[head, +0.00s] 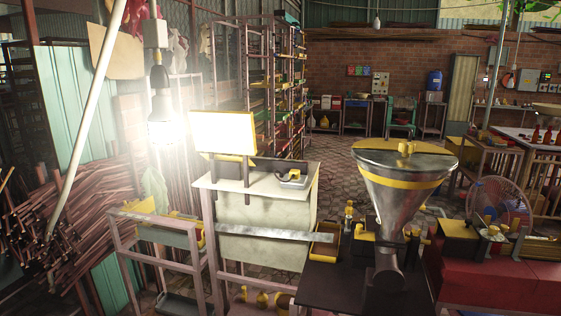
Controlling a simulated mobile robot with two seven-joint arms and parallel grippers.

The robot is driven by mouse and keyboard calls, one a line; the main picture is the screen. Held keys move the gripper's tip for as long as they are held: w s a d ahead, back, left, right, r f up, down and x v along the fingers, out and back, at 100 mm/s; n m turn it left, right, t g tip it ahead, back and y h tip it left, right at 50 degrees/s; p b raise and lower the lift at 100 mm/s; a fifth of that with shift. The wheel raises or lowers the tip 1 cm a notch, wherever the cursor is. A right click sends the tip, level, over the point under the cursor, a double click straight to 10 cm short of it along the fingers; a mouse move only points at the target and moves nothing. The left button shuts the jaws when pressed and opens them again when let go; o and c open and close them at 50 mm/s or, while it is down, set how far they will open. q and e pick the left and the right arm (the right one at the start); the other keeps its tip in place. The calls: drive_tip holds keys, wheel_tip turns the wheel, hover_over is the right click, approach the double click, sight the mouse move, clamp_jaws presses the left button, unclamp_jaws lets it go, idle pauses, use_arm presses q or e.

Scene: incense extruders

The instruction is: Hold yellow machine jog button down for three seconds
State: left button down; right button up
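A metal hopper (397,204) with a yellow band and a lid with a yellow knob stands right of centre, on a dark table (335,284). Small yellow parts (364,234) sit around its base. Another machine with yellow parts (459,229) stands on a red bench at the right. I cannot tell which one is the yellow machine, and no jog button can be made out at this size. Neither of my grippers is in view.
A pale cabinet (262,232) with a yellow-edged panel (224,132) stands left of the hopper. A lit bulb (165,122) hangs at left. A fan (498,205) stands by the red bench (490,275). Paved floor (335,160) is open behind.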

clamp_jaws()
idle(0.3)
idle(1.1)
